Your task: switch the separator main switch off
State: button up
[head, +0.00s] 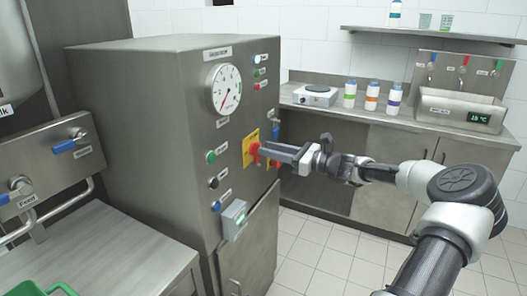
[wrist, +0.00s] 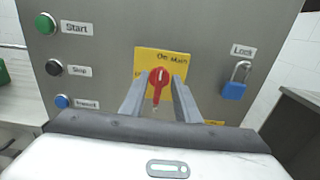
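The main switch is a red rotary knob (wrist: 158,82) on a yellow plate (wrist: 177,57) on the grey separator cabinet. My gripper (wrist: 158,98) is open, one finger on each side of the knob, with visible gaps. In the head view my gripper (head: 268,152) reaches the cabinet front from the right and partly covers the knob (head: 254,153).
Start (wrist: 46,24), stop (wrist: 54,67) and a blue button (wrist: 62,101) sit left of the switch. A blue padlock (wrist: 234,91) hangs on the right. A grey box (head: 234,219) juts out below. A counter with bottles (head: 371,97) stands behind; the floor between is clear.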

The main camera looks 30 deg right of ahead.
jog(key=shift+x, duration=1.35)
grip_shut()
